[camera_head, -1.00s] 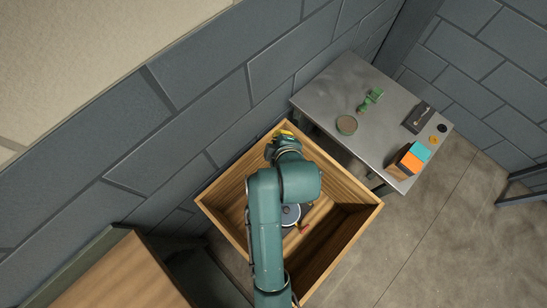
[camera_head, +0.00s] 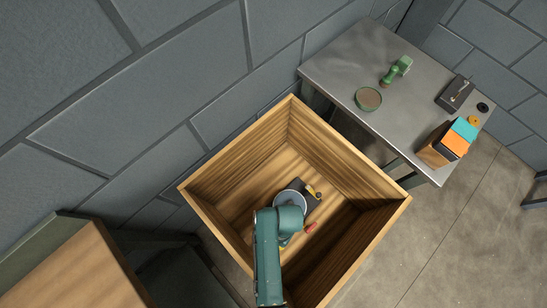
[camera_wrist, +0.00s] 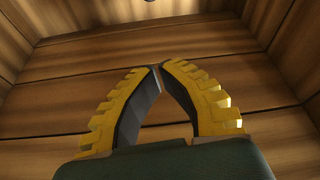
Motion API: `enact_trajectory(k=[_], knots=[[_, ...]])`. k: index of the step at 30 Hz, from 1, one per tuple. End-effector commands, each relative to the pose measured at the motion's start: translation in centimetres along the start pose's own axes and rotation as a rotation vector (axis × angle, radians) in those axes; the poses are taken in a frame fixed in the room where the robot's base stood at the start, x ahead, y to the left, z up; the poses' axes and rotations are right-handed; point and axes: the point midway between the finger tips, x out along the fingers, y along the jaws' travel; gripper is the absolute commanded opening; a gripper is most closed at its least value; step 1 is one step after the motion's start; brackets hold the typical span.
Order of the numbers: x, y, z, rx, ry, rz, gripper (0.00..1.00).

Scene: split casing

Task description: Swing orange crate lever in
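An open wooden crate (camera_head: 345,160) stands below my arm. Inside on its floor is a dark plate (camera_head: 312,204) with a pale blue-grey round part (camera_head: 290,198) and a small yellow piece (camera_head: 311,189). A short orange-red lever-like piece (camera_head: 310,227) shows just right of my wrist, its lower end partly hidden. My gripper is down inside the crate, mostly hidden by my arm in the head view. In the wrist view my gripper (camera_wrist: 158,68) has its yellow fingers' tips together with nothing between them, facing the crate's boards.
A grey metal table (camera_head: 350,62) stands at the upper right with a green dish (camera_head: 368,99), a green tool (camera_head: 397,70), a dark box (camera_head: 455,94) and an orange-and-teal block (camera_head: 455,138). The crate walls (camera_head: 235,160) surround my gripper closely. A wooden-topped bench (camera_head: 75,270) is at lower left.

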Motion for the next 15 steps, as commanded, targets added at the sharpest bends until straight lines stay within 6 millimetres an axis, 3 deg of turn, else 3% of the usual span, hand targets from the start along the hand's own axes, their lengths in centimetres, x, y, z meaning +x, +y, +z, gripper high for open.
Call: enact_trajectory(k=[12, 14, 15], knots=[[9.2, 0.0, 0.2, -0.001, 0.0, -0.001, 0.0], [10.1, 0.1, 0.4, 0.0, -0.001, 0.001, 0.0], [9.4, 0.3, 1.5, 0.004, -0.006, 0.006, 0.0]])
